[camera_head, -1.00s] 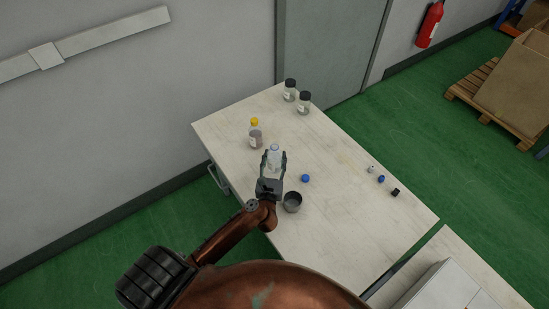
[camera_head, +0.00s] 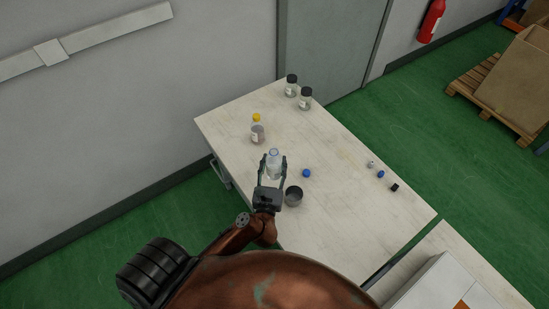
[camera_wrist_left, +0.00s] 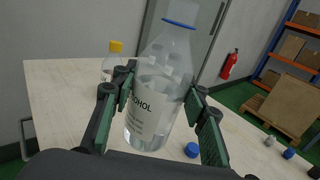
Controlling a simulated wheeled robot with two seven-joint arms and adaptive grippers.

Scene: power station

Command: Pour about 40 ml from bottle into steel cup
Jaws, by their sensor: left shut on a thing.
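My left gripper (camera_head: 271,179) has its fingers on either side of a clear bottle (camera_head: 273,160) and is shut on it. In the left wrist view the bottle (camera_wrist_left: 163,85) is nearly upright, slightly tilted, with clear liquid, a label ending in "OHOL" and a blue ring at its neck. Its mouth is cut off by the frame there. The steel cup (camera_head: 294,196) stands on the table just right of the gripper, apart from the bottle. I cannot tell whether the bottle touches the table. My right gripper is not in view.
A blue cap (camera_head: 306,173) lies right of the bottle. A yellow-capped bottle (camera_head: 257,132) stands behind it. Two dark-capped jars (camera_head: 305,98) stand at the table's far corner. Several small caps (camera_head: 381,174) lie near the right edge. The table's (camera_head: 340,220) front right is clear.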

